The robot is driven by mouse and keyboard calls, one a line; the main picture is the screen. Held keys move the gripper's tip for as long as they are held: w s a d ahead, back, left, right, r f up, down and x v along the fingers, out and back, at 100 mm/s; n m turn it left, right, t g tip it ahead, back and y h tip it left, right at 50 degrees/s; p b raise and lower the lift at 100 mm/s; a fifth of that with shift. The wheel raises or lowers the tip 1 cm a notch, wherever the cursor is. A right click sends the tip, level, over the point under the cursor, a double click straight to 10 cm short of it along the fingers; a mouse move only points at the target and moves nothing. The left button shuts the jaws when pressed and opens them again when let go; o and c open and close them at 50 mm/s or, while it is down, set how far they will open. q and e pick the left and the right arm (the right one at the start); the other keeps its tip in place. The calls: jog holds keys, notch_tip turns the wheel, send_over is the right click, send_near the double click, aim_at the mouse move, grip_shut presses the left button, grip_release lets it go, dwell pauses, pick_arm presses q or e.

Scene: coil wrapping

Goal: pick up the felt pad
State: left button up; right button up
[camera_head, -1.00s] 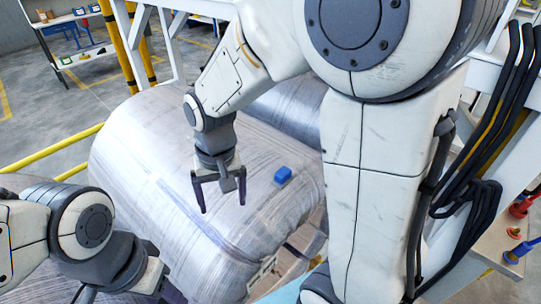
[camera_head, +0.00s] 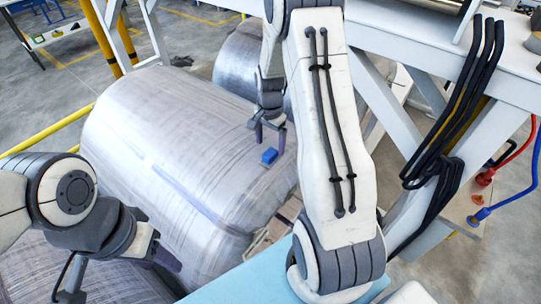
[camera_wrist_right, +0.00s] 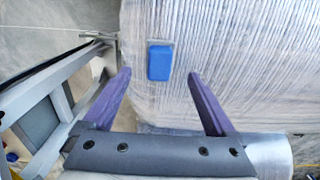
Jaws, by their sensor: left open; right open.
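The felt pad, seen as a small blue block (camera_head: 269,157), lies on top of the plastic-wrapped coil (camera_head: 150,130). In the right wrist view the blue pad (camera_wrist_right: 159,62) sits just beyond the fingertips, centred across the gap between them. My right gripper (camera_head: 269,143) is open and empty, pointing down above and close to the pad. Its two purple fingers also show in the right wrist view (camera_wrist_right: 158,77). My left gripper (camera_head: 168,258) is open at the lower left, well away from the pad, with its fingers partly hidden.
A second wrapped coil (camera_head: 237,62) lies behind the first. A yellow rail (camera_head: 50,133) runs along the left. A white frame (camera_head: 450,70) with black cables stands at the right. A light blue surface (camera_head: 240,285) is at the front.

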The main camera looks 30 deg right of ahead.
aim_at(270, 153)
notch_tip(270, 153, down, 4)
jog(key=shift+s+f+p, duration=0.1)
jog(key=shift+p, duration=0.9)
jog(key=shift+f, duration=0.5)
grip_shut()
jog(key=shift+r, duration=0.1)
jog(key=shift+r+b, duration=0.3)
jog(key=shift+r, duration=0.2)
notch_tip(270, 153, up, 3)
jog(key=shift+f+b, duration=0.2)
jog(key=shift+b, duration=0.35)
jog(key=s+d+r+b, duration=0.3)
jog(key=s+r, duration=0.4)
jog(key=s, duration=0.3)
jog(key=shift+s+d+r, duration=0.15)
jog(key=shift+s+d, duration=0.25)
jog(key=shift+d, duration=0.15)
